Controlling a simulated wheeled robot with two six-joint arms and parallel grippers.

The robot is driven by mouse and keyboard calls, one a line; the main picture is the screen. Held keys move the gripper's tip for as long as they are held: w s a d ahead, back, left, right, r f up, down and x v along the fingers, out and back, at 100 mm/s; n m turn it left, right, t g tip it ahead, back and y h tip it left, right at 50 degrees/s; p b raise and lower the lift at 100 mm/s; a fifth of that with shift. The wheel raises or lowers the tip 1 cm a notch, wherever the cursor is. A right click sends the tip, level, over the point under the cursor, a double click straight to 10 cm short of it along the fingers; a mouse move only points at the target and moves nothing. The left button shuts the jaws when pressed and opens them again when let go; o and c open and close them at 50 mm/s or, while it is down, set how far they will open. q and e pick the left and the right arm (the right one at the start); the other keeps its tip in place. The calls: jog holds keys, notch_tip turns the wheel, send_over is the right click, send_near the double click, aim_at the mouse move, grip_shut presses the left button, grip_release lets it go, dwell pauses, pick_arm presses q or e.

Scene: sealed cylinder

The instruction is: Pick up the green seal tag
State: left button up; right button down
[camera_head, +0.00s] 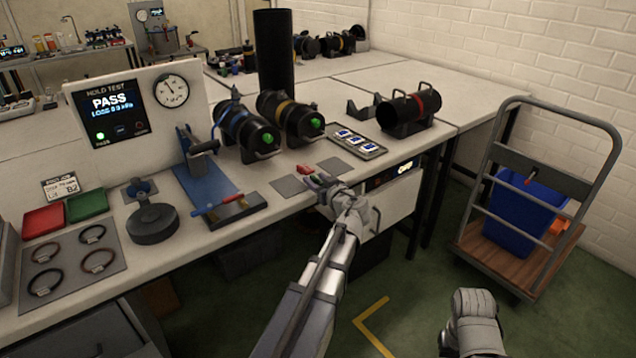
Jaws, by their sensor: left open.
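A small green piece, which looks like the green seal tag (323,178), lies at the front edge of the bench, right at my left gripper. My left gripper (326,188) is open, with its fingers at the tag; whether they touch it is too small to tell. A red tag (306,169) lies just behind it, near two grey pads (289,186). My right gripper (474,308) is low at the bottom right, over the floor, away from the bench; its fingers are not clear.
A tray of blue-and-white tags (357,142) and a red-banded cylinder (408,113) are to the right. A trolley (507,263) with a blue bin (522,212) stands right of the bench.

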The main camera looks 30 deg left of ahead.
pick_arm(q)
jog(key=shift+c, duration=0.3)
grip_shut()
dwell(0.4)
